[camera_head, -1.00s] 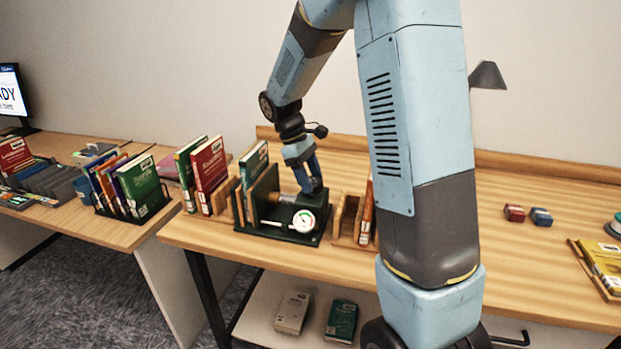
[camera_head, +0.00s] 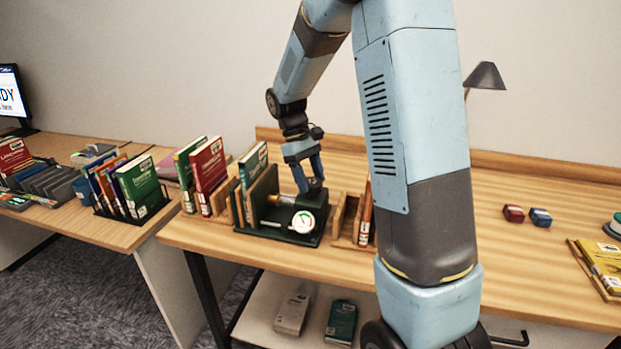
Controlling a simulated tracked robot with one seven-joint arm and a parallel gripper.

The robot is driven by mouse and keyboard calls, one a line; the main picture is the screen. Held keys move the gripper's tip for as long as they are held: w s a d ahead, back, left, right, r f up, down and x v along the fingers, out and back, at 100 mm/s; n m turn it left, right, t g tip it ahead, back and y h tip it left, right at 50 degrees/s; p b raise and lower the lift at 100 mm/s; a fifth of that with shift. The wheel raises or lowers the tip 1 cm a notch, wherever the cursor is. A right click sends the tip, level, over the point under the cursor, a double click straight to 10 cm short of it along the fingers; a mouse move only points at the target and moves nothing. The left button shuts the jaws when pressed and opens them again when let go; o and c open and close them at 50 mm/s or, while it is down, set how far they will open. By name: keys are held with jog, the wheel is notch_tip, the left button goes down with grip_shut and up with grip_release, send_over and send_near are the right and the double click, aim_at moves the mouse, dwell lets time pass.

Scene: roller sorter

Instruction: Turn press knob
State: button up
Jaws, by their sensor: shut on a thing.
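The book press (camera_head: 278,235) is a dark green base with upright plates on the table at the middle left. A book with a teal cover (camera_head: 254,165) stands between its plates. A round white gauge (camera_head: 303,222) with a green and red dial is on its front. The press knob is at the end of a metal shaft (camera_head: 281,199) and is mostly hidden by the fingers. My gripper (camera_head: 310,188) points down at the right end of that shaft and is shut on the knob.
Upright books (camera_head: 207,165) stand left of the press. A wooden holder (camera_head: 347,219) with an orange book is close on its right. Red (camera_head: 513,213) and blue (camera_head: 541,217) small blocks lie farther right. My arm hides part of the table.

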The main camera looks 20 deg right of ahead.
jog(key=o, duration=1)
jog(key=shift+o, duration=0.2)
jog(key=v, duration=1.3)
jog(key=shift+r, duration=0.25)
jog(key=shift+w+a+r, duration=0.1)
jog(key=shift+a, duration=0.05)
